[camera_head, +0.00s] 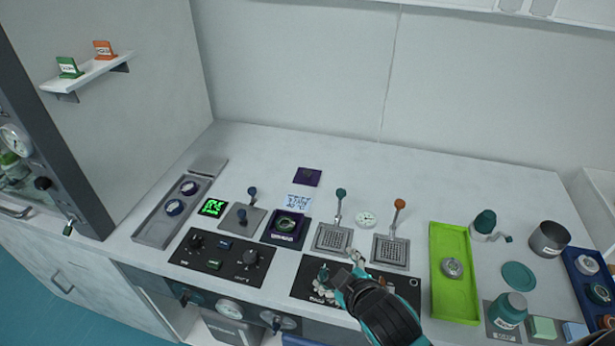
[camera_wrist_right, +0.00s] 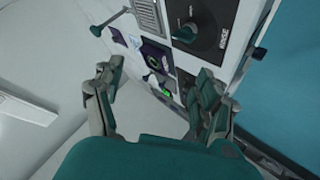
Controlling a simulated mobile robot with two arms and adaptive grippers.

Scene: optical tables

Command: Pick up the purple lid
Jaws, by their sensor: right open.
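The purple lid (camera_head: 308,177) is a dark purple square plate with a small darker knob. It lies flat on the bench toward the back, behind a white paper with blue marks. My right gripper (camera_head: 338,278) is in front of it and to its right, over the front black panel, apart from the lid. In the right wrist view my right gripper (camera_wrist_right: 158,82) has its fingers spread with nothing between them. A small purple patch in that view may be the lid, but I cannot tell. My left gripper is not in view.
Levers with blue and orange knobs stand on grey plates nearby. A lime tray (camera_head: 454,290) lies to the right. The bench behind and beside the lid is clear.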

